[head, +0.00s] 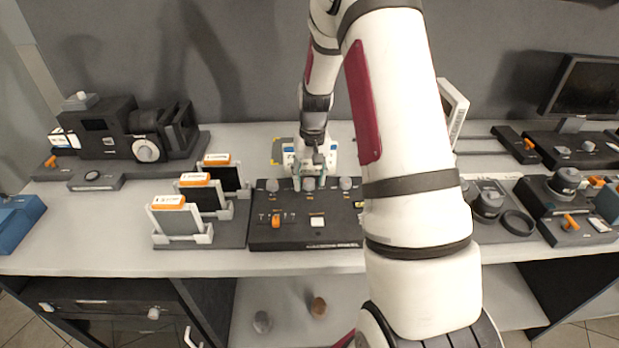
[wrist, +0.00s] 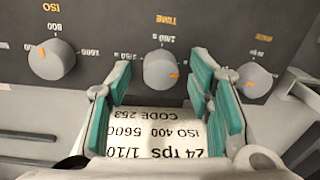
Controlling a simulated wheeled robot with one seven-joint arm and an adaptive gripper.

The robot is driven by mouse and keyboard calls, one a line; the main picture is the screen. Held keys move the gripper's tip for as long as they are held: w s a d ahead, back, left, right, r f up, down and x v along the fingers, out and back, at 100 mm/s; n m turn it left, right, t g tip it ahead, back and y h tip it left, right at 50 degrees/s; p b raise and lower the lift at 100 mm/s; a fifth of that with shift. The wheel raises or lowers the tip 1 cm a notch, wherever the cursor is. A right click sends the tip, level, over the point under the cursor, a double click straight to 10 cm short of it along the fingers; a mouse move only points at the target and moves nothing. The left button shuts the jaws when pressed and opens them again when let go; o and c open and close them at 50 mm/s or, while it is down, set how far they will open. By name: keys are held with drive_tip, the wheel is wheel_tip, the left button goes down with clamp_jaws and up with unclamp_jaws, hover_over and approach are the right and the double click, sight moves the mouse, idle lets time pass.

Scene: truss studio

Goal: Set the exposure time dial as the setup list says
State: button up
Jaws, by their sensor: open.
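The exposure time dial (wrist: 161,70) is a grey knob under the upside-down word TIME in the wrist view; its orange mark points right. Its scale is partly hidden, and I cannot tell the exact value. My gripper (wrist: 160,88) is open, its teal fingers on either side of this dial; contact cannot be told. In the head view my gripper (head: 308,183) is over the middle knob of the black panel (head: 290,234). A white printed card (wrist: 150,130) shows upside down between the fingers, reading 24 fps, 1/10 with the end hidden, ISO 400, 5600, CODE 253.
An ISO dial (wrist: 51,59) and another dial (wrist: 255,80) flank the time dial. The panel also has an orange slider (head: 276,221) and a white button (head: 317,222). Upright holders with orange-labelled cards (head: 182,222) stand left. A dark camera (head: 125,130) stands at back left.

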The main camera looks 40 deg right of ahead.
sight(312, 180)
wheel_tip(312, 180, up, 12)
drive_tip(key=shift+s+d, duration=0.15)
drive_tip(key=shift+d, duration=0.15)
idle(0.6)
drive_tip(key=s+a+r+n+t, duration=0.2)
drive_tip(key=s+a+r, duration=0.7)
drive_tip(key=a+r, duration=0.45)
drive_tip(key=s+a+r+n+t, duration=0.1)
drive_tip(key=s+a, duration=0.2)
drive_tip(key=s, duration=0.4)
drive_tip(key=s+a+r+n+t, duration=0.1)
drive_tip(key=s+a, duration=0.3)
drive_tip(key=s, duration=0.4)
drive_tip(key=shift+s+r+n+t+h, duration=0.2)
drive_tip(key=shift+s+n+t+h, duration=0.1)
drive_tip(key=shift+n+t, duration=0.25)
